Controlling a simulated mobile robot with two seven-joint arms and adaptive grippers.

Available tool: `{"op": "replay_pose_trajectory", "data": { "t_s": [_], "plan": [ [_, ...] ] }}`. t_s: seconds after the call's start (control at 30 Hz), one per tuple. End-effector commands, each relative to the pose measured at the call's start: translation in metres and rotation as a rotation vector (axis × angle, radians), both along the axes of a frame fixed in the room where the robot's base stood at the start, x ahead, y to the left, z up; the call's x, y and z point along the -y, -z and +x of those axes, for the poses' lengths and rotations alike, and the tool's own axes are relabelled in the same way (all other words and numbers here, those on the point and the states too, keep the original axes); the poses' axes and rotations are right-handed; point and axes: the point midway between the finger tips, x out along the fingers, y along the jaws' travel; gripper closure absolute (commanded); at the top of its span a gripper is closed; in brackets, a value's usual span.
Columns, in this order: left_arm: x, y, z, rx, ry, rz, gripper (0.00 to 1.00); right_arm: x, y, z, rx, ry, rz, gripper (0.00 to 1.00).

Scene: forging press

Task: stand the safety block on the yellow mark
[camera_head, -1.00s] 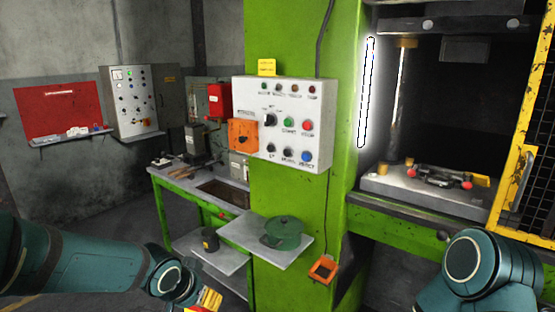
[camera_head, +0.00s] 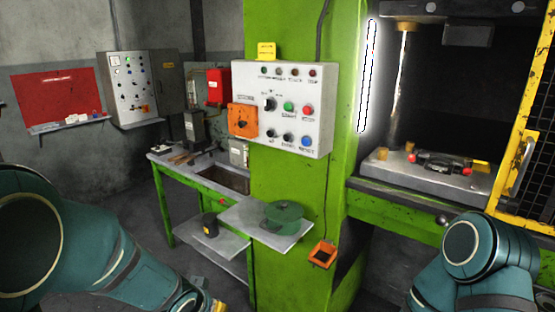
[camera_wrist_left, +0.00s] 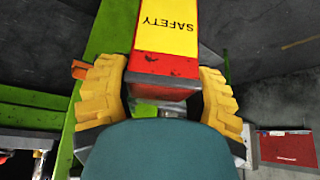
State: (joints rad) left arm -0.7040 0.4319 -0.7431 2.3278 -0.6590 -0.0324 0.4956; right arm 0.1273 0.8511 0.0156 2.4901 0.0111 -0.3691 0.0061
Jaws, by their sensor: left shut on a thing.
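The safety block (camera_wrist_left: 168,35) is a yellow and red bar with "SAFETY" printed on it, upside down in the left wrist view. My left gripper (camera_wrist_left: 162,80) is shut on it, with a yellow ribbed finger on each side. In the head view only a bit of yellow shows at the end of my left arm, at the bottom edge; the block cannot be made out clearly there. My right gripper is out of view.
The green press column (camera_head: 285,200) carries a control panel (camera_head: 285,105). A yellow mesh guard (camera_head: 520,150) stands at the press opening's right. A green bench (camera_head: 160,200) is behind.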

Motion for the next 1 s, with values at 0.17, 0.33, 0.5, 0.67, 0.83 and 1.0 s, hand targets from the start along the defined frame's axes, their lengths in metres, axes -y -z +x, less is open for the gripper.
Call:
{"op": "replay_pose_trajectory", "data": {
  "t_s": [0.17,0.33,0.5,0.67,0.83,1.0],
  "plan": [
    [-0.004,0.018,-0.006,0.001,-0.081,0.003,0.88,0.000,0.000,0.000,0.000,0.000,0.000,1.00],
    [-0.012,0.020,-0.008,0.003,-0.147,-0.002,0.88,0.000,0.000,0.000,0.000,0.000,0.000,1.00],
    [-0.013,0.039,-0.022,-0.007,-0.158,-0.008,0.88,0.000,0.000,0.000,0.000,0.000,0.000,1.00],
    [-0.013,0.061,-0.041,-0.007,-0.158,-0.008,0.88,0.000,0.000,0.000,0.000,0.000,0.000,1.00],
    [-0.015,0.072,-0.051,0.000,-0.163,-0.005,0.88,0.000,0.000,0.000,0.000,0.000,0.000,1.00],
    [-0.015,0.072,-0.051,0.003,-0.163,-0.005,0.88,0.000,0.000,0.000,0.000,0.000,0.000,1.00]
  ]
}}
